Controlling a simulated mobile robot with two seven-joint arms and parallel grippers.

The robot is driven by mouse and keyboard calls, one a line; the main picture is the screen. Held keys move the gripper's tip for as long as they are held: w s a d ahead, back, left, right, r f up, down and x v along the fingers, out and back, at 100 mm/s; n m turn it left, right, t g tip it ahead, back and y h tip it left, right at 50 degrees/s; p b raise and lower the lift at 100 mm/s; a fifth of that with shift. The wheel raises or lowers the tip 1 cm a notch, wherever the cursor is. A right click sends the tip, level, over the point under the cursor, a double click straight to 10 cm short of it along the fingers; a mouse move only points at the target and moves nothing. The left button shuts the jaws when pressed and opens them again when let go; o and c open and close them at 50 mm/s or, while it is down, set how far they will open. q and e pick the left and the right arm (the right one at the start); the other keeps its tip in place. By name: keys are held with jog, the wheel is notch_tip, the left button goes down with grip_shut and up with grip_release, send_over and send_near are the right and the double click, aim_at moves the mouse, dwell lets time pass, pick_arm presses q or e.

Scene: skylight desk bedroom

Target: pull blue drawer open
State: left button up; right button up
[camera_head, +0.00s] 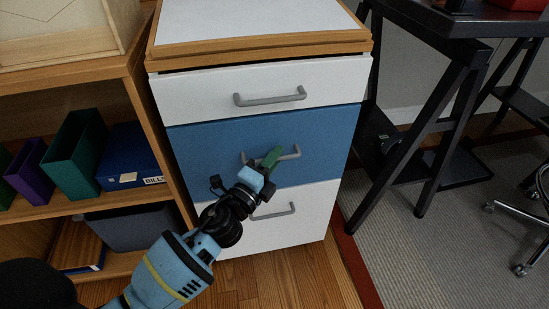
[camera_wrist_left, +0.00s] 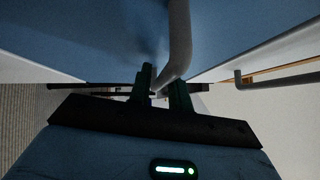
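The blue drawer (camera_head: 220,150) is the middle one of three in a cabinet. Its front looks flush with the white drawers above and below. Its grey bar handle (camera_head: 290,153) is partly covered by my left gripper (camera_head: 269,158). In the left wrist view the handle (camera_wrist_left: 180,40) runs down between the two dark fingers of my left gripper (camera_wrist_left: 162,88). The fingers are close together, about a handle's thickness apart, and look closed on it. The blue front fills the top of that view. My right gripper is not in view.
A white top drawer (camera_head: 215,92) and white bottom drawer (camera_head: 305,215) have similar handles. A wooden shelf (camera_head: 135,100) with binders stands close at the left. A black desk frame (camera_head: 440,120) stands at the right. Wooden floor (camera_head: 290,280) lies in front.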

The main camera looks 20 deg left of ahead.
pick_arm(q)
jog(key=shift+w, duration=0.1)
grip_shut()
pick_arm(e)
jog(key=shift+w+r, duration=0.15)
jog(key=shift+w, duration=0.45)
